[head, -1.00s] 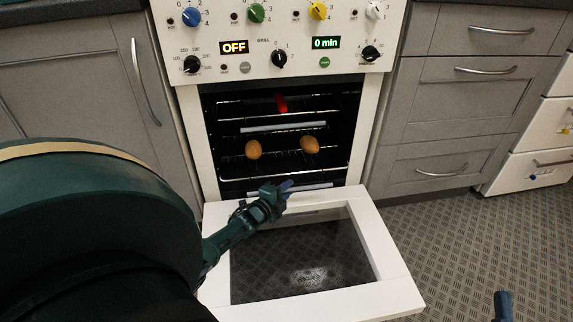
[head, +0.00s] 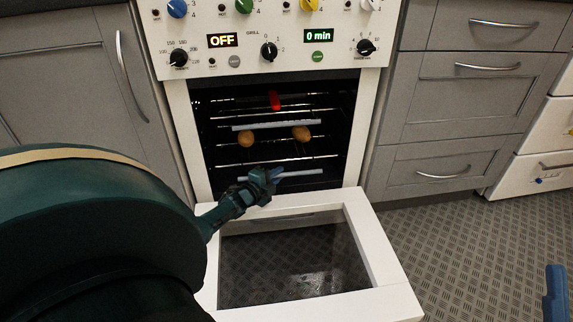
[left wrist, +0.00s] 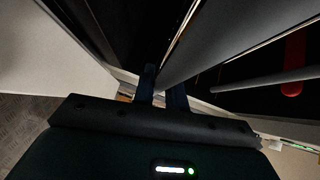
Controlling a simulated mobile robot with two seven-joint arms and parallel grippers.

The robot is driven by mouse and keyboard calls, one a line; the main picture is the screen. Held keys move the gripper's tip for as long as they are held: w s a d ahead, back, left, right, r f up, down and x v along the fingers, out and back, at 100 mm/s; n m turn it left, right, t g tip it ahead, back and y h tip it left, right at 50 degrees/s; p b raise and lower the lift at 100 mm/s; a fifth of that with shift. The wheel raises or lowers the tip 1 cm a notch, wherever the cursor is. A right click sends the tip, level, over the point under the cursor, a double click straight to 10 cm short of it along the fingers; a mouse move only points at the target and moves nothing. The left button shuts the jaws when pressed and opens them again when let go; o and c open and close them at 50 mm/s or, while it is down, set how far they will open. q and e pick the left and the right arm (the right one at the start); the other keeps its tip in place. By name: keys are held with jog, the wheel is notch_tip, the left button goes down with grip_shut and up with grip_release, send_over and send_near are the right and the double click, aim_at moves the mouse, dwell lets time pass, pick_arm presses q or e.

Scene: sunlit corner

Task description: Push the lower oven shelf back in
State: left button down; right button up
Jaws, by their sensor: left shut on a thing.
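The lower oven shelf (head: 308,173) has a pale front bar and sits low in the open oven. Two brown egg-shaped items, one on the left (head: 246,138) and one on the right (head: 301,133), appear to rest on it. My left gripper (head: 268,177) is shut on the shelf's front bar, left of its middle, just inside the oven mouth. In the left wrist view the bar (left wrist: 205,45) runs up from between the blue fingers (left wrist: 162,90). Only a blue tip of my right gripper (head: 556,295) shows at the lower right; its jaws cannot be made out.
The oven door (head: 385,245) is folded down flat in front, beneath my left arm. An upper shelf with a pale bar (head: 275,125) and a red item (head: 274,100) are higher inside. Grey cabinets (head: 455,95) flank the oven. The floor (head: 450,240) at right is clear.

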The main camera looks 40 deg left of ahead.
pick_arm(q)
jog(key=shift+w+a+b, duration=0.35)
jog(key=shift+w+a, duration=0.5)
jog(key=shift+a, duration=0.05)
pick_arm(e)
jog(key=shift+s+r+n+g+y, duration=0.15)
jog(key=shift+s+r+n+y, duration=0.15)
jog(key=shift+r+n+y, duration=0.25)
jog(key=shift+s+r+n+g+y, duration=0.15)
jog(key=shift+s+r+n+y, duration=0.15)
jog(key=shift+n+y, duration=0.35)
pick_arm(q)
jog(key=c, duration=1.4)
grip_release()
jog(key=shift+c, duration=0.2)
jog(key=shift+s, duration=0.1)
pick_arm(e)
jog(key=shift+r, duration=0.15)
